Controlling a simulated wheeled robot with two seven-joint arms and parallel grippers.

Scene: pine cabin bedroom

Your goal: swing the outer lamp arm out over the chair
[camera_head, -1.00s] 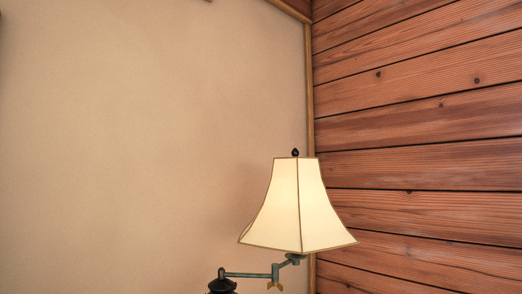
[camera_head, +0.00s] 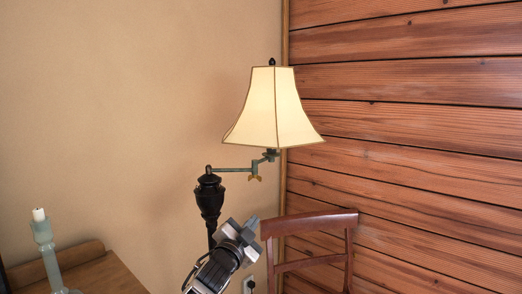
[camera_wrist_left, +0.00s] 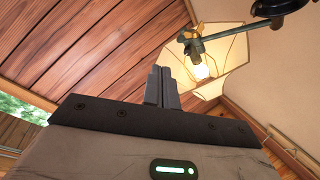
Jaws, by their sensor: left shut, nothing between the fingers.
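The floor lamp has a lit cream shade (camera_head: 274,112) and a dark turned post (camera_head: 209,200). Its jointed green-grey lamp arm (camera_head: 234,169) runs right from the post top to a joint with a brass key (camera_head: 255,178), then a short outer part goes up under the shade. My left gripper (camera_head: 247,226) is shut and empty, below the lamp arm and just right of the post, apart from the arm. In the left wrist view, the shut fingers (camera_wrist_left: 162,86) point toward the shade (camera_wrist_left: 210,70) and lamp arm (camera_wrist_left: 228,35). The wooden chair (camera_head: 308,226) stands right of the gripper, partly cut off. My right gripper is not in view.
A wooden desk or table (camera_head: 98,276) with a pale green candlestick (camera_head: 47,250) is at lower left. A plank wall (camera_head: 410,130) rises behind the chair.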

